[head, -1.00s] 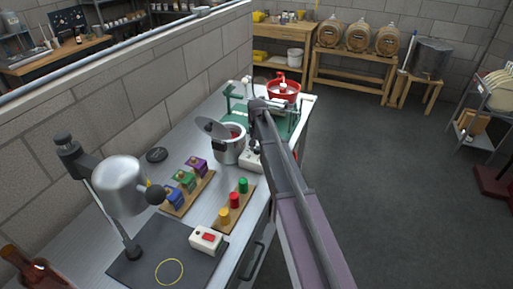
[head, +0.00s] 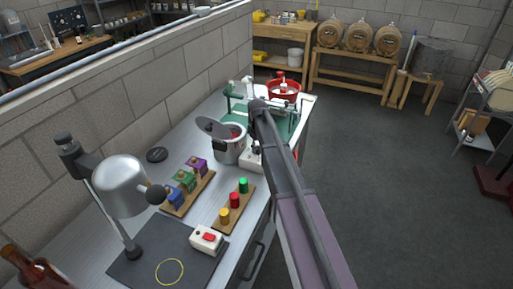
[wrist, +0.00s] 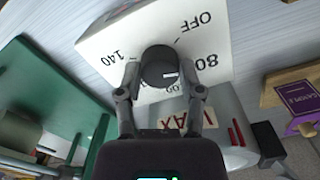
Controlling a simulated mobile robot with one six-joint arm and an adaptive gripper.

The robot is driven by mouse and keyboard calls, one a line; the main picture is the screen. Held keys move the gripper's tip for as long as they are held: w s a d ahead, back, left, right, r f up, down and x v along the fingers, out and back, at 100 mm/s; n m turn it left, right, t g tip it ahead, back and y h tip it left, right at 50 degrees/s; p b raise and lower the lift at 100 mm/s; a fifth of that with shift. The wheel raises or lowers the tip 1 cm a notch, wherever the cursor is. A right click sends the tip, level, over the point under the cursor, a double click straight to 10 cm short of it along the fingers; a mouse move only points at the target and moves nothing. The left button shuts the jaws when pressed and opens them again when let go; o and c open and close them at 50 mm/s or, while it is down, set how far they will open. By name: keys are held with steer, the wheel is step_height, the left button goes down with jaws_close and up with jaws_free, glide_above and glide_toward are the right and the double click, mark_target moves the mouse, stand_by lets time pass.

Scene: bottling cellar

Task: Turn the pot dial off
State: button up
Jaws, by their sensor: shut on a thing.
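The pot dial (wrist: 159,68) is a dark round knob on a white control box (wrist: 105,40) printed OFF, 80 and 140. A pale mark shows on the knob's lower right part, away from the OFF tick. My gripper (wrist: 162,75) has one finger on each side of the knob and is shut on it. The metal pot (head: 230,151) stands beside the box, its lid tilted open; its side with a WAX label shows in the wrist view (wrist: 222,105). In the head view my arm hides the gripper and most of the box (head: 250,160).
A green stand (wrist: 45,85) is at the left in the wrist view. On the bench are a red basin (head: 285,91), coloured blocks on a wooden board (head: 182,205), a strip with coloured knobs, a lamp (head: 122,188) and a switch box (head: 206,238). Floor at right is clear.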

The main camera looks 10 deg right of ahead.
mark_target(258, 148)
steer(key=n, duration=0.4)
steer(key=shift+w+n, duration=0.1)
steer(key=shift+n, duration=0.2)
steer(key=n, duration=0.4)
steer(key=shift+n, duration=0.3)
steer(key=shift+d, duration=0.1)
steer(key=o, duration=1.2)
steer(key=shift+w, duration=0.1)
steer(key=shift+c, duration=0.2)
steer(key=shift+s+r, duration=0.1)
steer(key=shift+s, duration=0.1)
step_height(258, 148, up, 9)
steer(key=p, duration=0.9)
